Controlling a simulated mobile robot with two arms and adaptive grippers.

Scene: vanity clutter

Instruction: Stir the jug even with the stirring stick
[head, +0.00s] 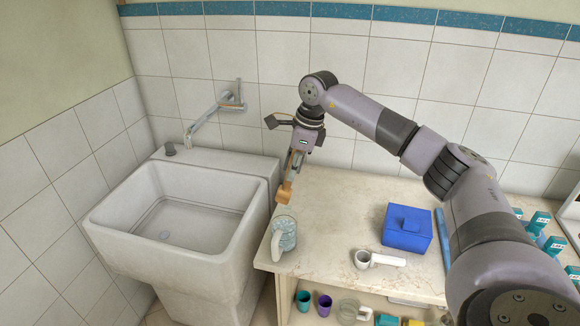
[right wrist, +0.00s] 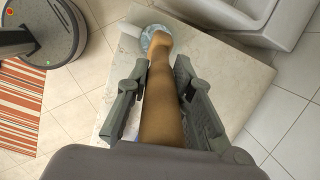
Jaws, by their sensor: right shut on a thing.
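The clear jug (head: 288,236) with a pale handle stands upright near the counter's left front corner. It also shows at the top of the right wrist view (right wrist: 148,36), partly behind the stick's end. My right gripper (head: 294,168) is above and behind the jug, shut on the brown wooden stirring stick (head: 285,192). In the right wrist view the stick (right wrist: 162,105) runs between the two fingers, and its rounded far end overlaps the jug. In the head view the stick's lower end is just above the jug's rim, with a small gap. My left gripper is not in view.
A white sink (head: 110,222) stands left of the counter (head: 330,215), below a wall tap (head: 210,115). Small cups (head: 324,303) stand on the lower shelf.

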